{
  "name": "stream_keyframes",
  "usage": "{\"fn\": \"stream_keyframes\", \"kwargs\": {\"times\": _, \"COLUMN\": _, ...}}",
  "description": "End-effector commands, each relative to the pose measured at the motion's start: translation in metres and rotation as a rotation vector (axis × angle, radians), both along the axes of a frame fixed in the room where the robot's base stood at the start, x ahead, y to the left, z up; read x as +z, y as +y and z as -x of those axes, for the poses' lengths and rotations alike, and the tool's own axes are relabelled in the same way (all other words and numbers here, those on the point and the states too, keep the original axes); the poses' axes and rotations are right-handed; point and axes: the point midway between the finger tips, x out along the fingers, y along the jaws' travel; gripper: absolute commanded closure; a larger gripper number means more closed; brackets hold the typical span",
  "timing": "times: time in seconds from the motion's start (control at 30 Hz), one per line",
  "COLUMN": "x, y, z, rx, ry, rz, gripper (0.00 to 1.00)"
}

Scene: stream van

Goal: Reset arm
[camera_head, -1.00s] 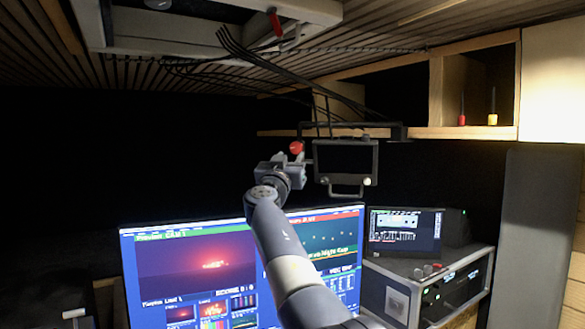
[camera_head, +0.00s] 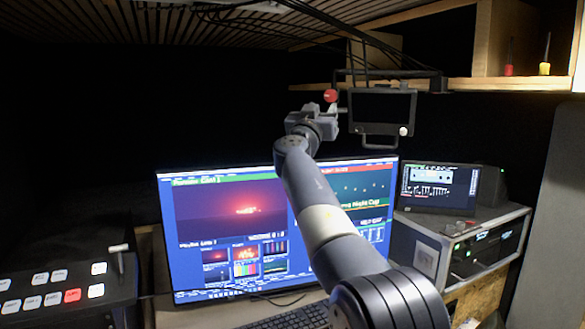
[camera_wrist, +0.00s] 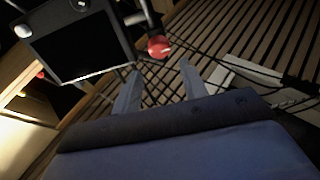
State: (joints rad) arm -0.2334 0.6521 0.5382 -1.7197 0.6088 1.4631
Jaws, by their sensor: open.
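My arm reaches up from the lower right of the head view, in front of the large monitor (camera_head: 240,215). My gripper (camera_head: 325,112) is at its far end, left of a small hanging monitor (camera_head: 382,112) with a dark screen. In the wrist view my gripper (camera_wrist: 158,78) shows two separated fingers with nothing between them. A red knob (camera_head: 331,95) sits beside the small monitor, close to the gripper in the head view. The red knob (camera_wrist: 159,46) appears just beyond the fingertips in the wrist view. Whether they touch cannot be told.
A rack case (camera_head: 462,245) with a small screen (camera_head: 438,188) stands at the right. A button panel (camera_head: 65,285) with a lever is at lower left. A keyboard (camera_head: 290,318) lies below the large monitor. A wooden shelf (camera_head: 500,84) and hanging cables are above.

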Motion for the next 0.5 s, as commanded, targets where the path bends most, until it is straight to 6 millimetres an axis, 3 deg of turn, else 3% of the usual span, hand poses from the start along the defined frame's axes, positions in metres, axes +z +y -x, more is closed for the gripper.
{"fn": "stream_keyframes", "kwargs": {"times": 0.5, "x": 0.026, "y": -0.022, "z": -0.048, "rx": 0.0, "ry": 0.002, "rz": 0.0, "gripper": 0.59}}
